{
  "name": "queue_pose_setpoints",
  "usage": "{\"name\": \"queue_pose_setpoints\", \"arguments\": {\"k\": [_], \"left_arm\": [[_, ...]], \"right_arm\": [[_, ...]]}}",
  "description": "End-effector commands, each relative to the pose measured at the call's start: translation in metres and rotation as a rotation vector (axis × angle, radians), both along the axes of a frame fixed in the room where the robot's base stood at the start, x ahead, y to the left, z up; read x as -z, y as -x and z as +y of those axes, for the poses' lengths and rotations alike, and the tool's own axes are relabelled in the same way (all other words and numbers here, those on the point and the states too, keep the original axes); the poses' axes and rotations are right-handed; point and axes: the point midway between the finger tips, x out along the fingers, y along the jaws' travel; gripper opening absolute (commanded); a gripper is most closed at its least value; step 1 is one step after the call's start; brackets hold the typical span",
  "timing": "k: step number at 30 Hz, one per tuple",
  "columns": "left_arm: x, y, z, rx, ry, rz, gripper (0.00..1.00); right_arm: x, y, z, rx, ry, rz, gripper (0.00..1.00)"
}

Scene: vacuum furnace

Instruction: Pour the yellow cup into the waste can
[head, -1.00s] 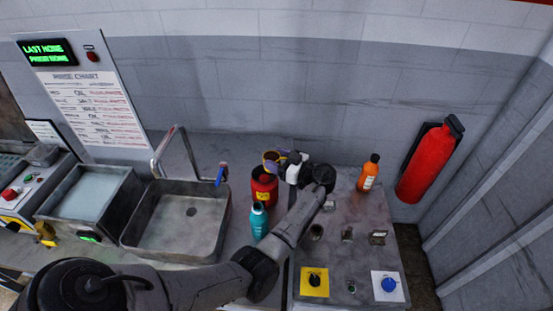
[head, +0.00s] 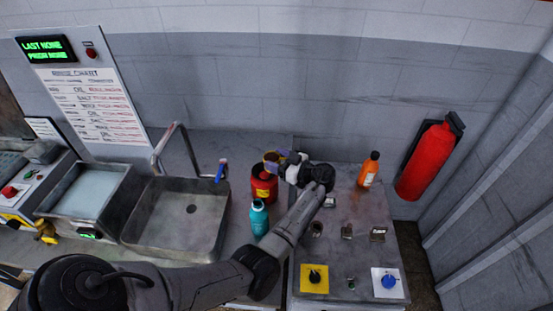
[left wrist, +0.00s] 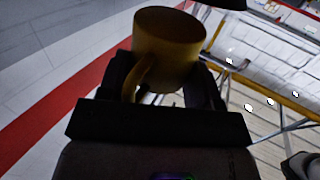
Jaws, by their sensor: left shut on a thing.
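The yellow cup (head: 270,157) is held above the back edge of the red waste can (head: 264,185), apparently tilting. My left gripper (head: 281,159) reaches it from the right and is shut on it. In the left wrist view the cup (left wrist: 172,42) shows with its handle between the fingers (left wrist: 168,82). The can has a yellow label and stands upright on the counter. The cup's contents are hidden, and I cannot tell whether anything is flowing. My right gripper is not in view.
A teal bottle (head: 259,217) stands just in front of the can. A metal sink (head: 177,245) with a tap lies to the left. An orange bottle (head: 368,170) stands at the back right, near a red fire extinguisher (head: 425,162). Knobs sit on the front right panel.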

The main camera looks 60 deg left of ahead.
Motion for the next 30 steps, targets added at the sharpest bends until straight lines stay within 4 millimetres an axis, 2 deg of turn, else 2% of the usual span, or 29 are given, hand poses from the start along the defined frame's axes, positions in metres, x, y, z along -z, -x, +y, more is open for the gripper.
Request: {"name": "queue_pose_setpoints", "arguments": {"k": [30], "left_arm": [[-0.001, 0.000, 0.000, -0.001, 0.106, -0.129, 0.26]], "right_arm": [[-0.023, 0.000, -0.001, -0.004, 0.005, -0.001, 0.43]]}}
